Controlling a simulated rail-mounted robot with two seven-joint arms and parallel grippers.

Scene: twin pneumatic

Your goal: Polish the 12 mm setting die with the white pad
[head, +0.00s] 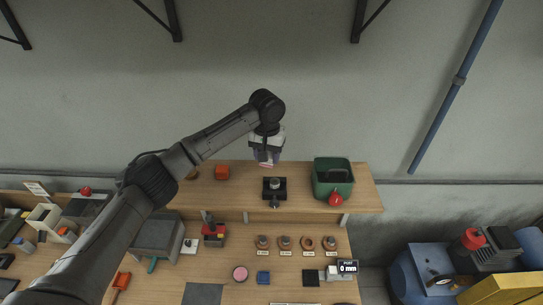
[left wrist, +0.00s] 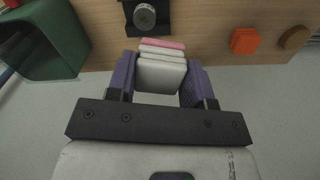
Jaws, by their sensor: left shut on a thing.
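My left gripper (head: 265,156) is shut on the white pad (left wrist: 161,72), a layered block with a pink far edge, held between the purple fingers. In the head view the pad's pink edge (head: 266,165) shows below the fingers. It is held above the shelf, apart from a silver round piece in a black holder (head: 275,190). That silver piece (left wrist: 145,16) also shows in the left wrist view, beyond the pad. It may be the 12 mm setting die, but no size marking is readable. My right gripper is not in view.
An orange block (head: 222,172) is to the left. Below are several small round parts in a row, a pink disc (head: 240,273) and a display (head: 347,267).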

